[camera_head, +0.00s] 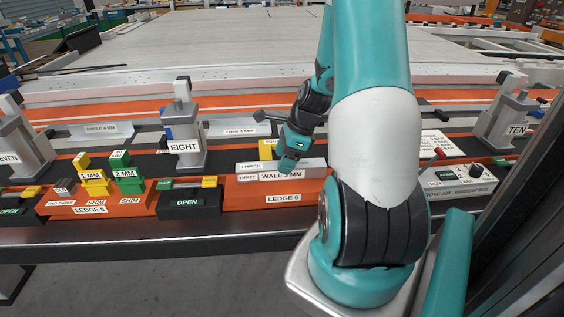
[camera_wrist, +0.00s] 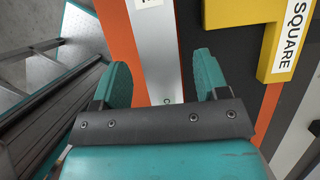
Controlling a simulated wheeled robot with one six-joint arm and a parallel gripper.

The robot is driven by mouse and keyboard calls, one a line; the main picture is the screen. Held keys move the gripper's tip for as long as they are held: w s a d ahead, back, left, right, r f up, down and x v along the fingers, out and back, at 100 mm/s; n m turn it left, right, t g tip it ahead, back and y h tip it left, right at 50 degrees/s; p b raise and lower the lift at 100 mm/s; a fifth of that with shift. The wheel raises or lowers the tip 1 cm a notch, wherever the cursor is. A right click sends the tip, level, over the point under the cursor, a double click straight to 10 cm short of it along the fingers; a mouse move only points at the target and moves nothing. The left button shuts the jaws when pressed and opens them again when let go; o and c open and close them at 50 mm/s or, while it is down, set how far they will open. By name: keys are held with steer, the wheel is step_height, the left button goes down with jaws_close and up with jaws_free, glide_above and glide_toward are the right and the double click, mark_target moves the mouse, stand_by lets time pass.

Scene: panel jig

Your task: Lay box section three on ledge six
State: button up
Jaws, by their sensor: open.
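Box section three (camera_head: 307,164), a silver bar with THREE and WALL 3 MM labels, lies lengthwise on ledge six (camera_head: 240,201), the orange block labelled LEDGE 6. My gripper (camera_head: 288,165) is at the bar, near the middle of its length. In the wrist view the bar (camera_wrist: 158,50) runs between the two teal fingers of my gripper (camera_wrist: 160,78). The fingers are apart, with gaps on both sides of the bar, so they do not grip it. My arm hides what lies right of the bar in the head view.
A yellow square (camera_wrist: 268,55) stands close behind the bar. The clamp marked EIGHT (camera_head: 185,130) and a black OPEN block (camera_head: 190,213) stand left of ledge six. Ledge five (camera_head: 130,204) holds yellow and green shims. A grey gauge box (camera_head: 462,182) stands at right.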

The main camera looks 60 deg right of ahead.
steer(key=p+v, duration=0.1)
steer(key=v, duration=0.9)
steer(key=w+a+r+n+g, duration=0.1)
steer(key=w+a+r+n, duration=0.15)
steer(key=a+n, duration=0.7)
steer(key=w+a+r+n+g, duration=0.15)
steer(key=a+r+n, duration=0.4)
steer(key=a, duration=0.75)
steer(key=s+a+r+n, duration=0.1)
steer(key=s+a+n, duration=0.4)
steer(key=a+n, duration=0.3)
steer(key=s+a+r+n+y, duration=0.1)
steer(key=s+a+n, duration=0.5)
steer(key=a+n, duration=0.3)
steer(key=n+g, duration=0.1)
steer(key=n, duration=0.2)
steer(key=shift+s, duration=0.3)
steer(key=shift+r, duration=0.15)
